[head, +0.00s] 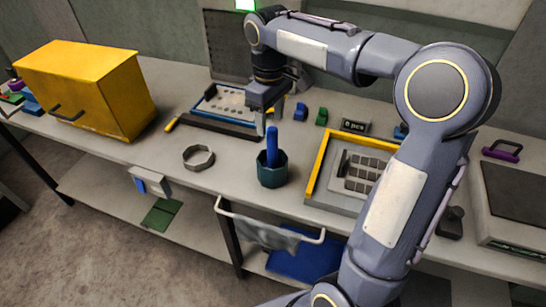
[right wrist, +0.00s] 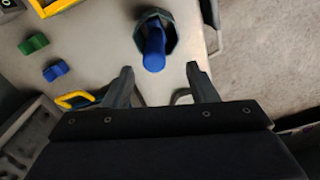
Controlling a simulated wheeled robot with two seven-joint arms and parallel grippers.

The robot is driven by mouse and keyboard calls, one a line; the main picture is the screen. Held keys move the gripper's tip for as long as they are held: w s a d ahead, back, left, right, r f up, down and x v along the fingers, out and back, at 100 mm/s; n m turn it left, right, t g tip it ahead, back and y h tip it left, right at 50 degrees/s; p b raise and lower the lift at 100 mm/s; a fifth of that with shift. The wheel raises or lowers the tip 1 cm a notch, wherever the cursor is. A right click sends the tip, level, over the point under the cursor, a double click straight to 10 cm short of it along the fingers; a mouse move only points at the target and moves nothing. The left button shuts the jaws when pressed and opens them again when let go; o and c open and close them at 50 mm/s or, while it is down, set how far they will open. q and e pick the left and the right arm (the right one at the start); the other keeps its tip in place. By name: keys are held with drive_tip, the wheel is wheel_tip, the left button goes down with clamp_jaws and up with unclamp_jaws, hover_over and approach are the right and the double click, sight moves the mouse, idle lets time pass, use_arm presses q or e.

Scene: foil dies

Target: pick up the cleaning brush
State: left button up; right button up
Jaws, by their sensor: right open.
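The cleaning brush (head: 272,146) shows as a thick blue handle standing upright in a dark teal cup (head: 272,176) near the table's front edge. Its lower end is hidden in the cup. In the right wrist view the blue handle (right wrist: 154,48) and the cup (right wrist: 169,39) lie just beyond the fingertips. My right gripper (head: 264,126) points down above and slightly behind the cup. In the right wrist view it (right wrist: 159,72) is open, with nothing between its fingers. My left gripper is not in view.
A grey tray with a yellow edge (head: 318,172) stands right of the cup. A grey ring (head: 198,157) lies to its left. Behind are a blue-edged panel (head: 206,104) and small blue (head: 300,112) and green (head: 321,116) blocks. A yellow cabinet (head: 85,85) stands at left.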

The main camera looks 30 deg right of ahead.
sight(272, 129)
drive_tip(key=f, duration=0.7)
drive_tip(key=shift+w+d, duration=0.15)
drive_tip(key=shift+d, duration=0.2)
drive_tip(key=c, duration=1.1)
